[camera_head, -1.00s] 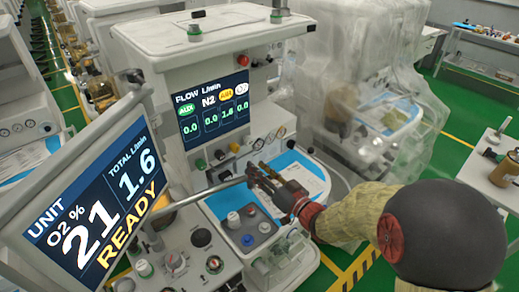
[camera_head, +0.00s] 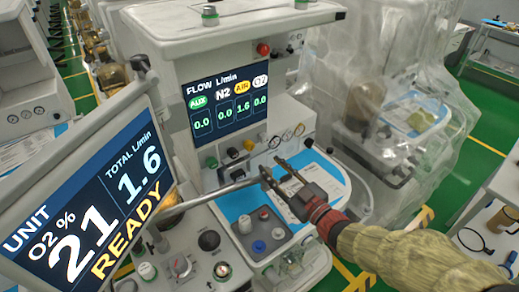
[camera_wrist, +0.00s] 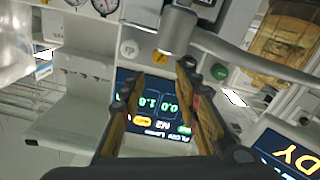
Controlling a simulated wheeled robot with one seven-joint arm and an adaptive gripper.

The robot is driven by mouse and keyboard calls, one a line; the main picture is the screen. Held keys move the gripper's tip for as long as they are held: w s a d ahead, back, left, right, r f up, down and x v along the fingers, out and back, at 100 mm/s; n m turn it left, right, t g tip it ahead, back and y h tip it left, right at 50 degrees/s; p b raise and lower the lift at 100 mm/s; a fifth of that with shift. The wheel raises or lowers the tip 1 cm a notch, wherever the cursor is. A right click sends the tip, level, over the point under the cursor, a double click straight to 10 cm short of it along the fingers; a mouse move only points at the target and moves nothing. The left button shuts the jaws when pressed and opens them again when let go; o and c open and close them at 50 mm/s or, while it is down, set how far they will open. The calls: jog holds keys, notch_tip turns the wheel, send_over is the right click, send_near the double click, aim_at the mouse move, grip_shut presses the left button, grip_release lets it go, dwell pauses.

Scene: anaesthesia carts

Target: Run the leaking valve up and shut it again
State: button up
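The flow display (camera_head: 226,103) reads 0.0 for AUX, 0.0 for N2, 1.6 for AIR and 0.0 for O2. A row of valve knobs sits below it. In the wrist view, which is upside down, the yellow AIR knob (camera_wrist: 160,57) lies between the white knob (camera_wrist: 129,48) and the black knob (camera_wrist: 188,62); the green knob (camera_wrist: 219,72) is at the row's end. My gripper (camera_head: 274,168) is open and empty in front of the panel. In the wrist view its two fingers (camera_wrist: 158,80) straddle the line to the yellow knob, apparently not touching it.
A grey metal bar (camera_head: 215,192) crosses in front of the panel close to my fingers; its end (camera_wrist: 177,30) shows in the wrist view. The large monitor (camera_head: 95,195) stands at left, reading 21 and READY. Gauges (camera_head: 287,135) sit right of the knobs. A plastic-draped cart (camera_head: 385,100) stands at right.

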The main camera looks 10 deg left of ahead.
aim_at(251, 148)
jog(key=b+x, duration=0.2)
jog(key=x, duration=0.8)
jog(key=shift+w+a+b, duration=0.2)
jog(key=shift+w+b, duration=0.05)
jog(key=shift+b, duration=0.05)
jog(key=shift+c, duration=1.2)
grip_shut()
